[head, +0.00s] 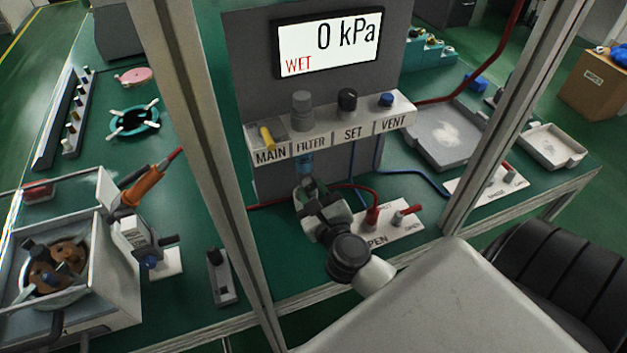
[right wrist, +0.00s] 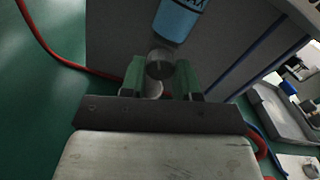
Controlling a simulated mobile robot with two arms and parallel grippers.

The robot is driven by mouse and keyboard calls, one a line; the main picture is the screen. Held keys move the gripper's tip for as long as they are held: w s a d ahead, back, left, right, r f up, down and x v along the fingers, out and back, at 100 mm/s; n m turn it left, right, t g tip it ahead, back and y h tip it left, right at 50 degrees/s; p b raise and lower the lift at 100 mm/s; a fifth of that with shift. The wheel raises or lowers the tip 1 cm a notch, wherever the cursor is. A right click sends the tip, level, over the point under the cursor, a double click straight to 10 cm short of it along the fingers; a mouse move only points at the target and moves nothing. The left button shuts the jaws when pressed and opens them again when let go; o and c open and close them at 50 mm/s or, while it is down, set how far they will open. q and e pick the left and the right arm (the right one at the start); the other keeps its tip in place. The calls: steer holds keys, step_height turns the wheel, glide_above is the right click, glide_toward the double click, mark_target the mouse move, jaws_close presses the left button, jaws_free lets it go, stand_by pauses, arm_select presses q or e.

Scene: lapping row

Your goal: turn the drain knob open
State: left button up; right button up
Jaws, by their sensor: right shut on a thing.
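The drain knob (right wrist: 160,64) is a small grey round piece below the blue filter bowl (right wrist: 178,18), which hangs under the FILTER label. The bowl also shows in the head view (head: 304,163). My right gripper (right wrist: 161,76) has its green fingers on both sides of the knob and is shut on it. In the head view my right gripper (head: 310,188) reaches up under the bowl and hides the knob. How far the knob is turned cannot be told. My left gripper is not in view.
The panel (head: 330,130) carries MAIN, FILTER, SET and VENT controls under a display (head: 327,44) reading 0 kPa and WET. A red-handled valve plate (head: 390,222) and red hose lie close by on the right. Metal posts (head: 204,150) stand on both sides.

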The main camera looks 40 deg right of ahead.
steer(key=n+p, duration=0.6)
steer(key=shift+r, duration=0.2)
steer(key=n+p, duration=0.2)
steer(key=n, duration=0.1)
steer(key=shift+n, duration=0.3)
steer(key=shift+f+n+p, duration=0.2)
steer(key=shift+n+p, duration=0.65)
steer(key=shift+n, duration=0.25)
steer(key=o, duration=0.9)
steer(key=shift+o, duration=0.2)
